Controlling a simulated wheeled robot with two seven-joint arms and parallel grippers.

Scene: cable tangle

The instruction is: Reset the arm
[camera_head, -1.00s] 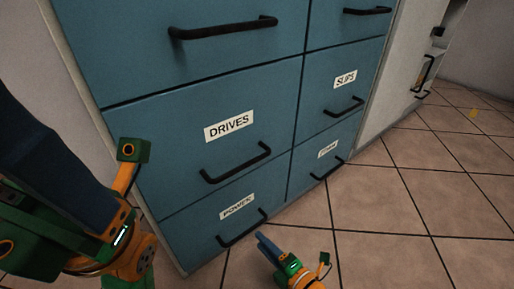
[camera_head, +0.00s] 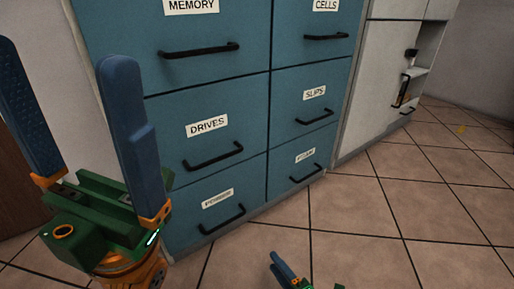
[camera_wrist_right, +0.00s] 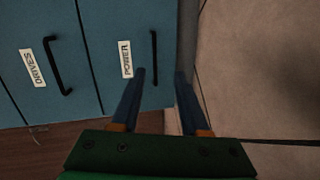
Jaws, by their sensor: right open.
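My left gripper (camera_head: 72,75) looms large at the left of the head view, its two long blue fingers pointing up and spread apart with nothing between them. My right gripper (camera_head: 275,258) is small at the bottom edge of the head view, mostly cut off, with its fingers over the floor. In the right wrist view its two fingers (camera_wrist_right: 160,78) are apart and empty. Beyond the fingers there is the POWER drawer (camera_wrist_right: 110,30) with its black handle (camera_wrist_right: 153,55). In the head view the right fingertips are apart from that handle (camera_head: 222,220).
A blue cabinet (camera_head: 255,85) fills the middle, its drawers shut, with labels including MEMORY, CELLS, DRIVES and SLIPS and protruding black handles. A pale cabinet (camera_head: 372,85) with an open recess stands to its right.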

